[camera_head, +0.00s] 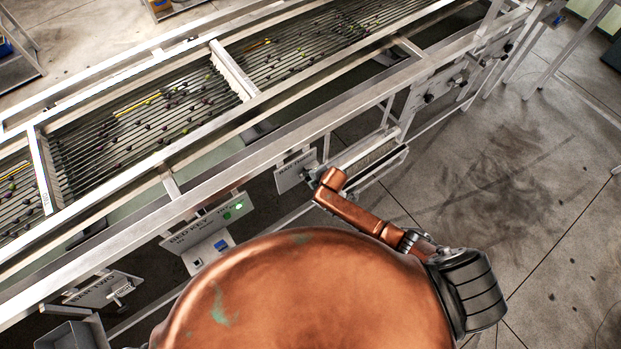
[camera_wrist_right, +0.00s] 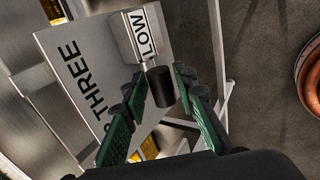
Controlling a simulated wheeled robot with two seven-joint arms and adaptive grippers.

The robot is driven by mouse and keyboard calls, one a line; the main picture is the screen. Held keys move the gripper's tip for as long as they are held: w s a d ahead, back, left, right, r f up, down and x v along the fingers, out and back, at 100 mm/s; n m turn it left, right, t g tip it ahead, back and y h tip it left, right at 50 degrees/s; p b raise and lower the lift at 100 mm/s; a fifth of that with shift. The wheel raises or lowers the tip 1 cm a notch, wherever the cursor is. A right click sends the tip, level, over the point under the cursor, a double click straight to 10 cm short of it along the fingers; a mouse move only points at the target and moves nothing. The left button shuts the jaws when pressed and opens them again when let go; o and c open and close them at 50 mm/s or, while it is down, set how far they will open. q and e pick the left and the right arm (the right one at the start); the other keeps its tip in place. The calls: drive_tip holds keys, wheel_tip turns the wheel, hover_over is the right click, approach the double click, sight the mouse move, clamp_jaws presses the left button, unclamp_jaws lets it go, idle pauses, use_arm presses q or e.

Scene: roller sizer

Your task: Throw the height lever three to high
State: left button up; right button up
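The sign plate of lever three (camera_wrist_right: 72,88), lettered "THREE", fills the upper left of the right wrist view. Its lever has a pale block with a "LOW" label (camera_wrist_right: 146,32) and a black knob (camera_wrist_right: 160,86). My right gripper (camera_wrist_right: 156,92) is open, with one green finger on each side of the knob; contact is not clear. In the head view the plate (camera_head: 296,170) hangs under the machine's near rail, and my copper right arm reaches beside it. The right gripper is hidden there. My left gripper is in neither view.
The roller bed (camera_head: 150,120) carries small dark fruit behind the long near rail (camera_head: 230,175). A "BED KEY" panel (camera_head: 207,232) with green lights and a "BAR TWO" plate (camera_head: 100,290) stand to the left. Open concrete floor (camera_head: 480,190) lies to the right.

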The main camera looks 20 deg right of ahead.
clamp_jaws()
drive_tip(key=shift+d, duration=0.15)
drive_tip(key=shift+s+f+b, duration=0.1)
drive_tip(key=shift+b, duration=0.2)
drive_tip(key=shift+f+t+b, duration=0.1)
drive_tip(key=shift+t+b, duration=0.2)
